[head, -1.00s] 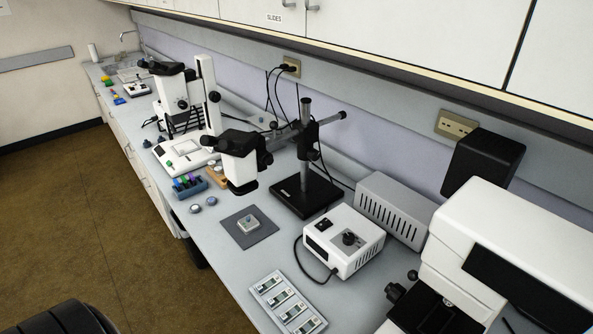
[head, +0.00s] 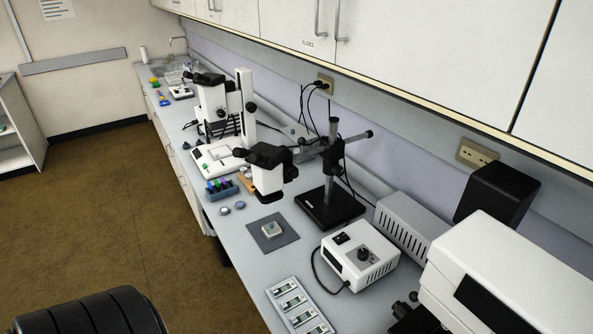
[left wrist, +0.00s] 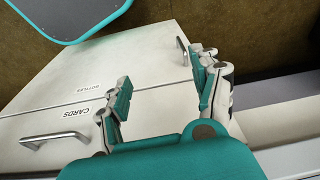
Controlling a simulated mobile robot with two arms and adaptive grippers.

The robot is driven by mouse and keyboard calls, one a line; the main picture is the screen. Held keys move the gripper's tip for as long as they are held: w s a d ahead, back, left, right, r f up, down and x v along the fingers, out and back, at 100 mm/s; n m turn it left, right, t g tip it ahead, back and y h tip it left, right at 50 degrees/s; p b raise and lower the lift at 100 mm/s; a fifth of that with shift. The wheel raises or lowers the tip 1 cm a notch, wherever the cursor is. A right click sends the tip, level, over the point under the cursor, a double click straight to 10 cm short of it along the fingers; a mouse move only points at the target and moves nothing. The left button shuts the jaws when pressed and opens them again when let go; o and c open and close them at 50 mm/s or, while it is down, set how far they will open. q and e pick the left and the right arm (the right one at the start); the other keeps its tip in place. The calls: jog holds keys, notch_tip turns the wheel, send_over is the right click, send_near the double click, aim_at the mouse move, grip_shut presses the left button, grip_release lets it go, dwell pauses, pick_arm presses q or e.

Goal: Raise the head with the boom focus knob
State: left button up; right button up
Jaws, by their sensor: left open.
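The boom microscope's white and black head (head: 268,180) hangs from a boom on an upright metal post (head: 333,180) with a flat black base (head: 322,212). A dark clamp (head: 330,153) sits on the post, and a round dark end piece (head: 368,134) shows to its right. I cannot tell which small dark part is the focus knob. My left gripper (left wrist: 160,88) is open and empty in the left wrist view, above cabinet fronts and away from the microscope. Neither gripper shows in the head view.
A grey mat (head: 280,243) with a small pale block lies below the head. A white control box (head: 358,270), a slide tray (head: 278,300) and a large white instrument (head: 490,265) stand nearer. Another microscope (head: 212,105) stands farther back.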

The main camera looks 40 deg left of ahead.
pick_arm(q)
jog(key=w+r+t+p, duration=0.1)
jog(key=w+r+p, duration=0.25)
jog(key=r, duration=1.15)
jog(key=w+r+t+p, duration=0.2)
jog(key=w+r, duration=0.3)
jog(key=r, duration=1)
jog(key=w+a+r+n+t, duration=0.1)
jog(key=w+a+r+t, duration=0.15)
jog(key=w, duration=0.65)
jog(key=w+a+r+n+t, duration=0.1)
jog(key=w+a+r+t, duration=0.2)
jog(key=w, duration=0.7)
jog(key=w+a+r+t, duration=0.1)
jog(key=w+a+t, duration=0.1)
jog(key=w+t, duration=0.5)
jog(key=n+g+y, duration=1.3)
jog(key=n+y, duration=0.2)
jog(key=y, duration=0.2)
send_near(296, 175)
jog(key=shift+t, duration=0.25)
jog(key=b+x, duration=0.8)
jog(key=x, duration=0.1)
jog(key=shift+s+f, duration=0.25)
jog(key=shift+w+a+r+b, duration=0.15)
jog(key=shift+a+r+b, duration=0.05)
jog(key=shift+a+b, duration=0.25)
